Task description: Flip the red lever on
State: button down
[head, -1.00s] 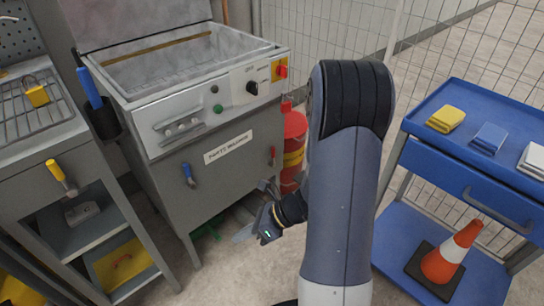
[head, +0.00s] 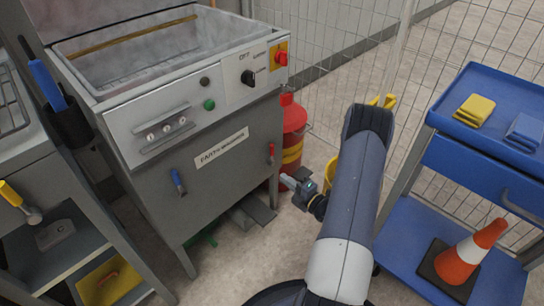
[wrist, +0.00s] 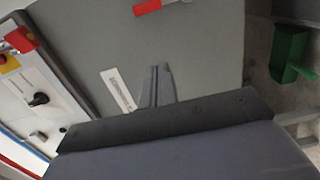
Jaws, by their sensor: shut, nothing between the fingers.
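The red lever (head: 271,152) is a small handle on the grey front of the parts washer (head: 225,175), to the right of its white label. It points roughly upright in the head view.
A blue lever (head: 178,182) sits left on the same front. Above are a black knob (head: 248,78) and a red switch on yellow (head: 281,57). A red cylinder (head: 292,140) stands behind the washer's right side. A blue cart (head: 450,160) stands right.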

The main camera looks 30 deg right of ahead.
aim_at(272, 154)
dwell(0.3)
jog(key=b+x, duration=0.3)
jog(key=x, duration=0.7)
jog(key=shift+a, duration=0.1)
jog(key=shift+w+d+f+b, duration=0.1)
jog(key=shift+w+d+b, duration=0.2)
jog(key=shift+d, duration=0.3)
jog(key=shift+w+d+b, duration=0.2)
jog(key=shift+w+d, duration=0.15)
jog(key=shift+d, duration=0.25)
jog(key=shift+w+d, duration=0.4)
jog(key=shift+d, duration=0.2)
jog(key=shift+s+d+r, duration=0.1)
jog(key=shift+s+r, duration=0.05)
jog(key=shift+r, duration=0.1)
